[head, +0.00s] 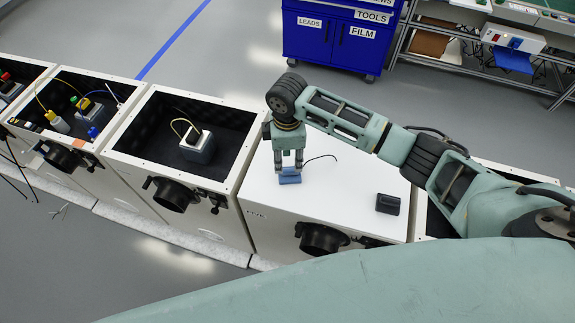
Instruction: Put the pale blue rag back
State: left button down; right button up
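A small blue rag (290,178) lies at the white closed lid (345,205) of one cabinet in the row. My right gripper (289,165) points straight down over the rag, with its fingertips at the rag's upper part. The two fingers are some way apart, and I cannot tell whether they pinch the cloth or only stand over it. I also cannot tell whether the rag rests on the lid or is slightly raised. My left gripper is not in view.
A dark block (388,203) and a thin dark hooked wire (321,158) are on the lid. The open cabinet to the left holds a grey box with a yellow cable (197,146). Another open cabinet (75,105) holds several small items. A blue tool cabinet (335,38) stands behind.

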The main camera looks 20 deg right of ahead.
aim_at(288, 170)
notch_tip(288, 170, up, 7)
jog(key=b, duration=0.1)
jog(key=shift+f, duration=0.1)
dwell(0.6)
